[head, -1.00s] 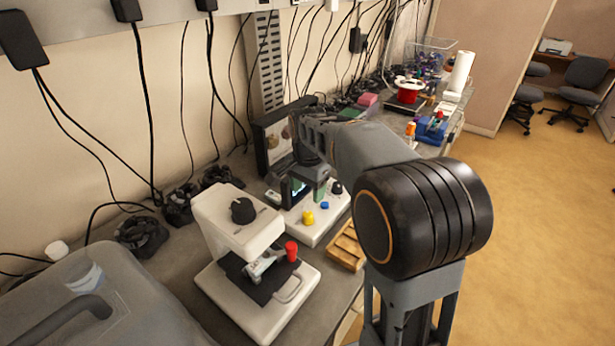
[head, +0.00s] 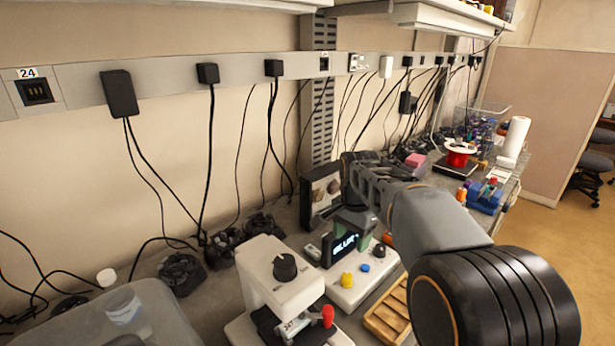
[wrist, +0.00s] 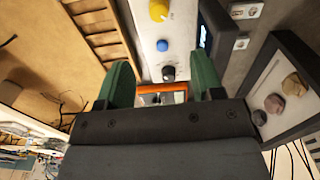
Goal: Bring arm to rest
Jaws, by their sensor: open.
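My gripper (wrist: 161,82) shows in the wrist view with two green fingers apart and nothing between them. In the head view my gripper (head: 352,222) hangs over the far side of a white control box, partly hidden by my arm. The control box (head: 345,297) has a yellow knob (head: 347,280), a blue button (head: 365,268), a black knob (head: 379,250) and a lit display (head: 345,246). In the wrist view the blue button (wrist: 162,45) and black knob (wrist: 168,73) lie beyond the fingers. Whether the fingers touch anything is unclear.
A white machine (head: 275,262) with a red-tipped lever (head: 328,316) stands left of the control box. A wooden tray (head: 388,312) lies to its right. A framed panel (head: 320,197) stands behind, close to my gripper. Cables hang along the wall. A grey translucent bin (head: 160,310) is at front left.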

